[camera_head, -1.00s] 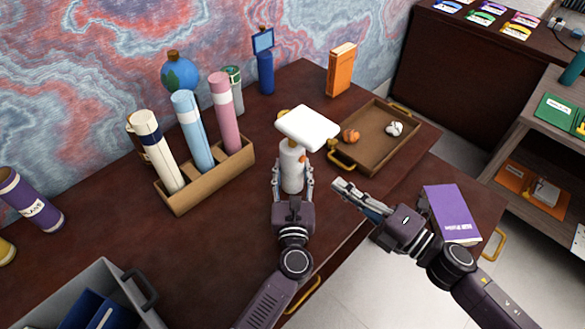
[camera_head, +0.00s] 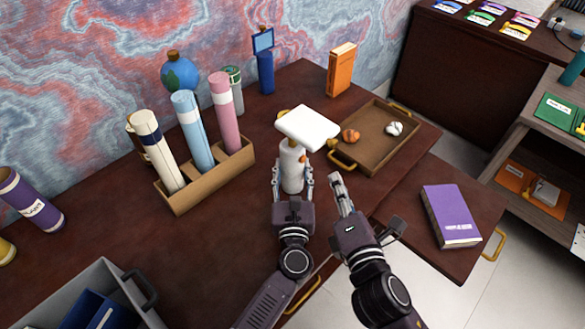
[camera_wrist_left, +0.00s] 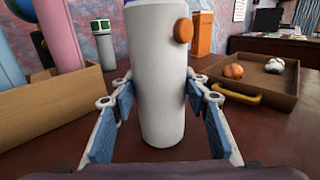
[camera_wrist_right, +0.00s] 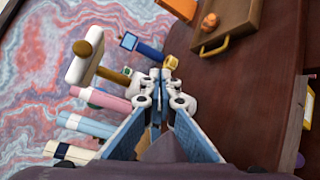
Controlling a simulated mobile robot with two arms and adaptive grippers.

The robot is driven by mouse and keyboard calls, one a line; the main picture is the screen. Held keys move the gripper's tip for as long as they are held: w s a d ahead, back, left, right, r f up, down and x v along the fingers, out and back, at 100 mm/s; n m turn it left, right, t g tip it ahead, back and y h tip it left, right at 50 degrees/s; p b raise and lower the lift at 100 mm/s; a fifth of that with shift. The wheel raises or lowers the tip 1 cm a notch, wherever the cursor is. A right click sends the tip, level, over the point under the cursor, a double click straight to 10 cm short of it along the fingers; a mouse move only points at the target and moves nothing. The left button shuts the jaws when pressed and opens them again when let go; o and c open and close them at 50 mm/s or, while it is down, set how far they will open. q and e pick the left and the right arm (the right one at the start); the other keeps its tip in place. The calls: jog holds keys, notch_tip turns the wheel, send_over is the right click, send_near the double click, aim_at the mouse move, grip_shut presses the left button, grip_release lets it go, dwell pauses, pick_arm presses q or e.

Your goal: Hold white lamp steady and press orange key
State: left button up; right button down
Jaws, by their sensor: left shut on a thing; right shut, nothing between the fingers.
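The white lamp (camera_head: 292,168) stands upright on the desk, with a flat white head (camera_head: 308,127) on top. Its round orange key (camera_wrist_left: 183,30) sticks out from the right of its body in the left wrist view. My left gripper (camera_head: 292,184) is shut on the lamp's lower body, a finger on either side. My right gripper (camera_head: 338,180) is shut and empty, to the right of the lamp and apart from it. In the right wrist view its closed fingertips (camera_wrist_right: 160,75) cover part of the lamp, and the orange key cannot be made out there.
A brown tray (camera_head: 378,160) with small orange and white objects lies behind and right of the lamp. A wooden rack (camera_head: 207,183) with several tubes stands to the left. A purple book (camera_head: 450,215) lies at the right. A grey bin (camera_head: 118,285) is at front left.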

aim_at(303, 159)
jog(key=w+a+h, duration=0.2)
jog(key=w+a, duration=0.2)
jog(key=a, duration=0.1)
jog(key=shift+w+m+g, duration=0.4)
dwell(0.3)
jog(key=shift+w+a, duration=0.15)
dwell(1.2)
